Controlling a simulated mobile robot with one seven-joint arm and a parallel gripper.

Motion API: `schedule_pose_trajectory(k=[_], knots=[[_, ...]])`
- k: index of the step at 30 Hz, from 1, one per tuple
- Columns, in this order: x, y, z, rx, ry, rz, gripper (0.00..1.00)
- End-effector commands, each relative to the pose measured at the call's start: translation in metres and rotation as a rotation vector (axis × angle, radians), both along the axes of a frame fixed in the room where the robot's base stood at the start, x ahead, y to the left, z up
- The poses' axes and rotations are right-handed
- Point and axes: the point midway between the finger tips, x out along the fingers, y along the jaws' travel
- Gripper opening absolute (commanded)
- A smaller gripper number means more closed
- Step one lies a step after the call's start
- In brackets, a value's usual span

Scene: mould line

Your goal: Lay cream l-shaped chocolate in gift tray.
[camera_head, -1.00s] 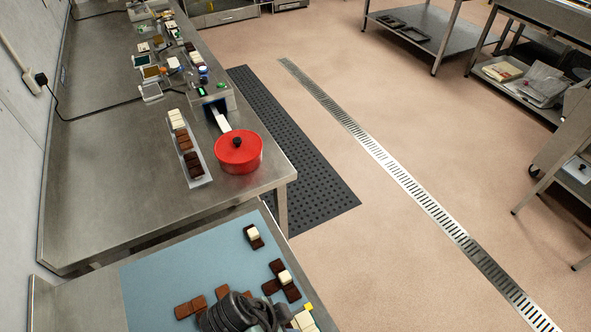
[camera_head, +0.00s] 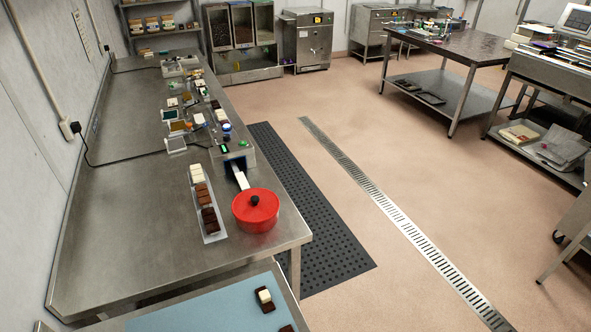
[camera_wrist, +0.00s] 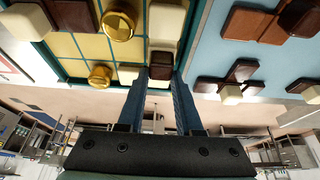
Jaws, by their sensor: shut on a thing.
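In the wrist view my gripper (camera_wrist: 165,72) is shut, with cream and dark brown surfaces between its fingers. The cream l-shaped chocolate (camera_wrist: 166,22) appears to be the cream part there; its full outline is hidden, and I cannot tell whether the brown part belongs to it. The gift tray (camera_wrist: 62,72), teal-edged with gold square cells, lies at the left of the wrist view, right beside the fingers. It holds round gold pieces and some cream and brown ones. I cannot tell whether the held piece touches the tray. My gripper and the tray are outside the head view.
A blue mat (camera_head: 222,308) bears a cream-and-dark-brown chocolate (camera_head: 265,298); several more show in the wrist view. On the steel bench (camera_head: 125,235) beyond stand a red pot (camera_head: 256,212) and a long white tray (camera_head: 215,236) of chocolates. The aisle floor is clear.

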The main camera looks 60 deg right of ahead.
Motion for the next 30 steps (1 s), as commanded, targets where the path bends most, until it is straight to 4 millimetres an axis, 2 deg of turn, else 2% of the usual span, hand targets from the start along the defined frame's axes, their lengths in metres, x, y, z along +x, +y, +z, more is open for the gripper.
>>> schedule_pose_trajectory(k=[1,2,6,14,20,23,30], knots=[[0.000,0.000,-0.003,0.000,0.000,0.000,0.00],[0.000,0.000,-0.002,0.000,0.000,0.000,0.38],[0.000,0.000,-0.002,0.000,0.000,0.000,0.63],[0.000,0.000,-0.002,0.000,0.000,0.000,0.64],[0.002,0.002,0.008,-0.001,-0.002,0.001,0.64],[0.006,0.007,0.022,-0.002,-0.003,0.002,0.64],[0.016,0.024,0.068,-0.002,-0.005,0.003,0.64]])
